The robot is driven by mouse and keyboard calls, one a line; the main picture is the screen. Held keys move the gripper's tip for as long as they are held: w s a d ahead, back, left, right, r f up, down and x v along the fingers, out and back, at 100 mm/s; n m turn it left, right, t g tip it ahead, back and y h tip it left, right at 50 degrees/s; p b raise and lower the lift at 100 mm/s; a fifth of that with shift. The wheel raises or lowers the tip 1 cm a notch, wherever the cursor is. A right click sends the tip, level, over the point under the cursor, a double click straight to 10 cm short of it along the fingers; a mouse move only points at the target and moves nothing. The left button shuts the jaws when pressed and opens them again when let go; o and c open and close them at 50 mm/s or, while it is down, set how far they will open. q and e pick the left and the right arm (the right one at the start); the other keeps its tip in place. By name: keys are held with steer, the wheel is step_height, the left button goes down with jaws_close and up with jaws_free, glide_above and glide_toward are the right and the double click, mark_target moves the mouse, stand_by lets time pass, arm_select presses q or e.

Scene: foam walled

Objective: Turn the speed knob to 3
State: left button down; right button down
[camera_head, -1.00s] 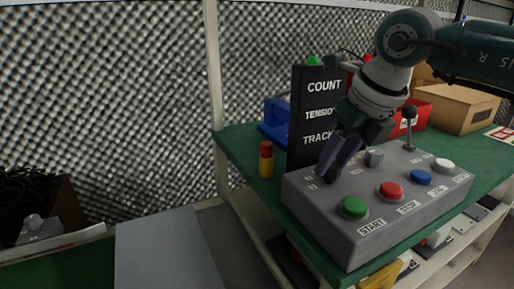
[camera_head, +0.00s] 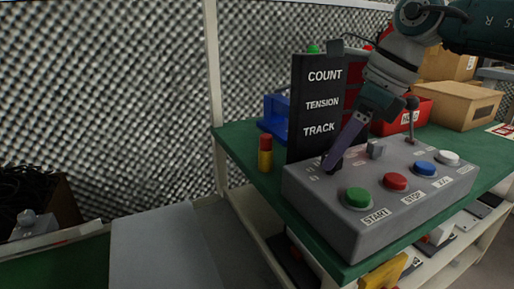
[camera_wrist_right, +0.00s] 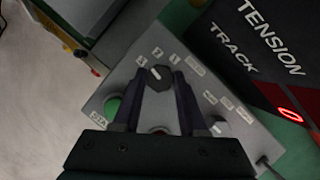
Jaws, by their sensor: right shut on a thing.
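The grey control box (camera_head: 335,215) sits on the green bench. Its dark speed knob (camera_wrist_right: 160,78) shows in the wrist view between my right gripper's fingertips (camera_wrist_right: 161,76). Small number labels (camera_wrist_right: 157,53) arc around the knob; a pale mark shows on it, but I cannot tell surely which number it faces. In the head view my right gripper (camera_head: 333,162) comes down from the upper right with purple fingers, seen nearly edge-on, shut on the knob and hiding most of it. My left gripper is not in view.
The box also carries green (camera_head: 357,197), red (camera_head: 395,181), blue (camera_head: 425,168) and white (camera_head: 448,157) buttons and a lever (camera_head: 411,125). A black COUNT/TENSION/TRACK panel (camera_head: 318,105) stands close behind the knob. A red-yellow cylinder (camera_head: 265,154) stands left.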

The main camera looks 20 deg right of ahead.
steer(key=shift+n+b, duration=0.35)
steer(key=shift+n, duration=0.45)
steer(key=shift+g, duration=0.3)
steer(key=shift+c, duration=2.2)
jaws_free()
steer(key=shift+r, duration=0.1)
steer(key=p+v, duration=0.3)
steer(key=v, duration=0.6)
steer(key=shift+d+r, duration=0.3)
steer(key=shift+d, duration=0.05)
